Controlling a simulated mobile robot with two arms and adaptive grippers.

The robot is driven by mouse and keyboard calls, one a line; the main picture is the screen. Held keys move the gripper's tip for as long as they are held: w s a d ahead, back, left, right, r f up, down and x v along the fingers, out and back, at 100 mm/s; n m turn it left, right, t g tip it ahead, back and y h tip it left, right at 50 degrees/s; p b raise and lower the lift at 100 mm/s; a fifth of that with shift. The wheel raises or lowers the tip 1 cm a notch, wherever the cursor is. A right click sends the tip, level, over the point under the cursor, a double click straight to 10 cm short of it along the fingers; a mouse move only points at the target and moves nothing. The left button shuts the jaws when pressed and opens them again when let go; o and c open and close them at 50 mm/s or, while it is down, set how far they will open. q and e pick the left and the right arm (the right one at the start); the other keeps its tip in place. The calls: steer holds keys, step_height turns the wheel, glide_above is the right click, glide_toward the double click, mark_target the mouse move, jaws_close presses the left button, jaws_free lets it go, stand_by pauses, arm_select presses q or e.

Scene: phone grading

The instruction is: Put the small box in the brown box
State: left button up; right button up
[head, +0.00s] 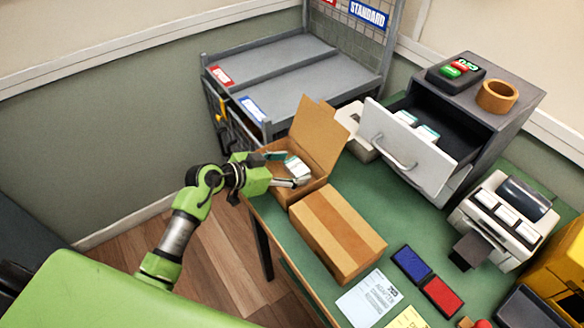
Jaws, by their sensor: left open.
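The open brown box (322,137) stands at the table's left edge with its lid flap raised. A small white and teal box (297,166) shows inside it. My left gripper (289,169) reaches into the brown box from the left, its fingers open beside the small box. Whether the fingers touch it I cannot tell, and part of the box's inside is hidden. Other small white and teal boxes (428,134) lie in the open drawer (402,150). My right gripper is not in view.
A closed, taped brown box (338,234) sits directly in front of the open one. A blue pad (411,265), a red pad (441,297) and a paper sheet (367,300) lie nearby. A label printer (504,219) stands right. A grey rack (285,72) is behind.

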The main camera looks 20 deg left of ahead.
arm_select(q)
steer(key=v, duration=1.1)
steer(key=shift+s, duration=0.2)
